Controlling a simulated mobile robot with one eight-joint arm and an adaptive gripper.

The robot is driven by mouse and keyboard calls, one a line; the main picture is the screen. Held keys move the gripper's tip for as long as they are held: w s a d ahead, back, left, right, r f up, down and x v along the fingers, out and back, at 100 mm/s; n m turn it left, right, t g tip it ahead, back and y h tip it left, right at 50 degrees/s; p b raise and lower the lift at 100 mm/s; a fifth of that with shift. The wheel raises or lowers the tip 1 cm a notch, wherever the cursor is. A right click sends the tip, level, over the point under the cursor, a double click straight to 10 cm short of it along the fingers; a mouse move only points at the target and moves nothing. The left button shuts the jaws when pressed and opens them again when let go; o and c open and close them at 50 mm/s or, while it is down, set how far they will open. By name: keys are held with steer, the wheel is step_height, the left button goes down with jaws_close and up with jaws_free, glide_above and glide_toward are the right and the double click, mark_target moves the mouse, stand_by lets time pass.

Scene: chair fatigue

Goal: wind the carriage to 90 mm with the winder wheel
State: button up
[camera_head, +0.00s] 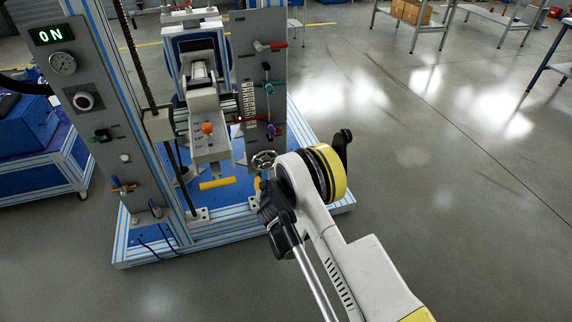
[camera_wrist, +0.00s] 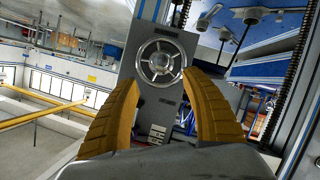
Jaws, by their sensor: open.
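The winder wheel (camera_head: 264,160) is a small silver spoked handwheel low on the grey panel of the test rig. In the wrist view the winder wheel (camera_wrist: 161,63) faces me, just beyond my fingertips. My gripper (camera_wrist: 162,80) is open, its two yellow fingers spread either side of the wheel's lower part with nothing between them; I cannot tell whether they touch it. In the head view my gripper (camera_head: 259,184) is just below the wheel, mostly hidden by my arm. A white block (camera_head: 205,98), which looks like the carriage, sits beside a white scale (camera_head: 248,102); its reading is too small to tell.
The panel also carries a red-handled lever (camera_head: 270,46) and a teal knob (camera_head: 268,87). An orange knob (camera_head: 207,128) and a yellow bar (camera_head: 217,183) are left of the wheel. A display (camera_head: 51,34) reads ON.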

mark_target(266, 165)
steer(key=b+x, duration=0.3)
steer(key=x, duration=0.6)
steer(key=shift+a+f, duration=0.15)
steer(key=shift+f, duration=0.1)
steer(key=shift+w+f+b, duration=0.1)
steer(key=shift+w+b, duration=0.2)
steer(key=shift+w, duration=0.4)
steer(key=c, duration=1.2)
